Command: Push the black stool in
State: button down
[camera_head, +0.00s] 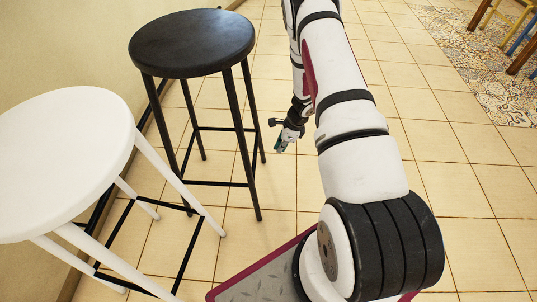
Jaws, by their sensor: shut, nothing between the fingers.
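The black stool (192,43) stands upright on the tiled floor in the upper left of the head view. It has a round black seat and thin black legs joined by low rails. My gripper (279,149) is low down, just right of the stool's right legs in the picture. It is shut and holds nothing. A gap shows between it and the nearest leg in the picture; I cannot tell the distance in depth.
A white stool (62,160) with white legs and dark rails stands at the left, in front of the black one. A plain wall (60,40) runs behind both. The tiled floor (455,165) at the right is clear. Coloured furniture legs (522,45) stand on a patterned patch at the upper right.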

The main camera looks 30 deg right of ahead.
jog(key=w+a+f+b, duration=0.4)
jog(key=a+f, duration=0.1)
jog(key=f, duration=0.3)
jog(key=shift+a+f, duration=0.15)
jog(key=shift+f, duration=0.25)
